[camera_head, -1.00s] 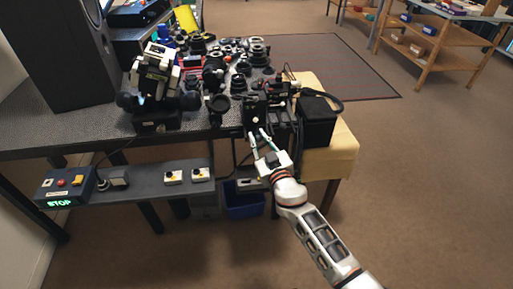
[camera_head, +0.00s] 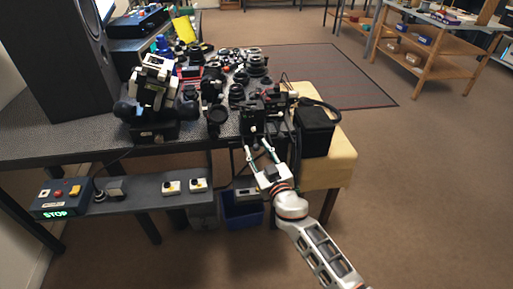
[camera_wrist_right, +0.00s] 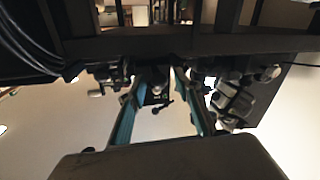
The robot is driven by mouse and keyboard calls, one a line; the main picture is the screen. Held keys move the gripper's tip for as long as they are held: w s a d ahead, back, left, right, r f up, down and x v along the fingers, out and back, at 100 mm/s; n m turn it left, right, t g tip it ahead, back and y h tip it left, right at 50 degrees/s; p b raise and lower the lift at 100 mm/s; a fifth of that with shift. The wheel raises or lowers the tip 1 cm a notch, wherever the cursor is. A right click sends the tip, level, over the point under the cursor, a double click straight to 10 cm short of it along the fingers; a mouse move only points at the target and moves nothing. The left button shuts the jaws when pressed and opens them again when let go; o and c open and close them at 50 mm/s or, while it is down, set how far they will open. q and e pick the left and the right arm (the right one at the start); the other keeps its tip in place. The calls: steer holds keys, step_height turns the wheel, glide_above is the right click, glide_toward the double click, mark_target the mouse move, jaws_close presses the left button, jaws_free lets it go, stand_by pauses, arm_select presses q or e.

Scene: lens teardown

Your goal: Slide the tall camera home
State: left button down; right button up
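A tall black camera-like block (camera_head: 252,121) stands at the front right edge of the dark table, and I take it for the tall camera. My right gripper (camera_head: 257,147) is just in front of and below it, with its two fingers apart and nothing held. In the right wrist view the open fingers (camera_wrist_right: 158,85) point toward a dark body with a small round knob (camera_wrist_right: 157,89) between the tips. I cannot tell whether either finger touches it. My left gripper is not in view.
Several black lenses crowd the table (camera_head: 60,139) behind. A black box (camera_head: 314,130) stands close by on a yellow block (camera_head: 342,170). A white and black device (camera_head: 153,85) stands left. A lower shelf (camera_head: 143,190) carries a control box (camera_head: 61,197). A blue bin (camera_head: 242,210) is below.

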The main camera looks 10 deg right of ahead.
steer(key=v, duration=0.6)
steer(key=shift+s, duration=0.3)
steer(key=shift+d, duration=0.15)
